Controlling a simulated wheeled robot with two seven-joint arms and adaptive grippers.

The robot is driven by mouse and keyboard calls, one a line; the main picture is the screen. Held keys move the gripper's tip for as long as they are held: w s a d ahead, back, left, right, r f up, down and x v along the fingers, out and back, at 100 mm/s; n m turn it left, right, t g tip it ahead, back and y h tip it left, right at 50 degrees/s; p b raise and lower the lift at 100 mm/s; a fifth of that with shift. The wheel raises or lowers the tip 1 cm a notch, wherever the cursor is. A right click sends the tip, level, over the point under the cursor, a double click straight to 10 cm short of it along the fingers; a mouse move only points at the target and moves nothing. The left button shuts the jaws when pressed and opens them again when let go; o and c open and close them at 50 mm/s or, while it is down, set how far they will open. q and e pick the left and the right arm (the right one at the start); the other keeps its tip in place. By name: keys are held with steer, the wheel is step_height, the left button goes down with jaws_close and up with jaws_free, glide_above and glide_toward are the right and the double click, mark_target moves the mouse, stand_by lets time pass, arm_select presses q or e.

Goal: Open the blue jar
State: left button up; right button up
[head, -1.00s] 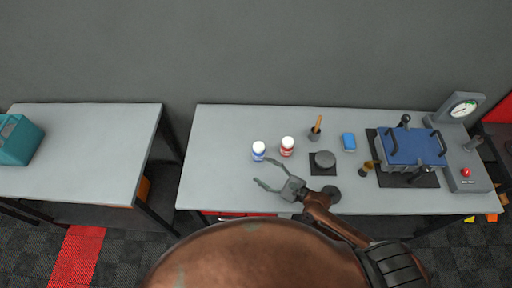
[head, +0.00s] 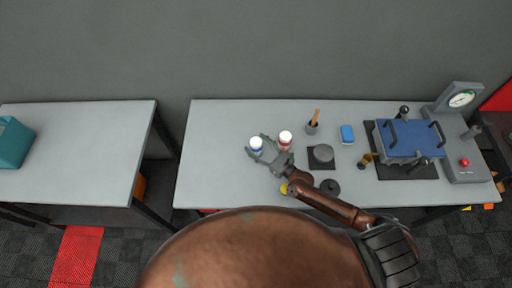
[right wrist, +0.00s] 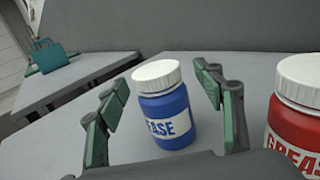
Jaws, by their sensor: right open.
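The blue jar (head: 256,148) stands upright on the grey table with its white lid on. In the right wrist view the blue jar (right wrist: 168,112) shows a label ending in "EASE" and sits between the open fingers. My right gripper (head: 258,146) is open, with its fingers to either side of the jar; I cannot tell whether either finger touches it. In the right wrist view my right gripper (right wrist: 165,105) has green finger pads. My left gripper is not in view.
A red jar (head: 285,141) with a white lid stands just right of the blue one, close to a finger. The table's left part is clear.

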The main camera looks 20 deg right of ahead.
steer(key=shift+w+a, duration=0.2)
steer(key=shift+w, duration=0.1)
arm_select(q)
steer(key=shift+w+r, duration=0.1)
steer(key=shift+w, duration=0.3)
arm_select(e)
steer(key=shift+c, duration=0.3)
steer(key=c, duration=0.9)
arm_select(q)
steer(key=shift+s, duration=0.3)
arm_select(e)
steer(key=c, duration=0.6)
steer(key=shift+r, duration=0.1)
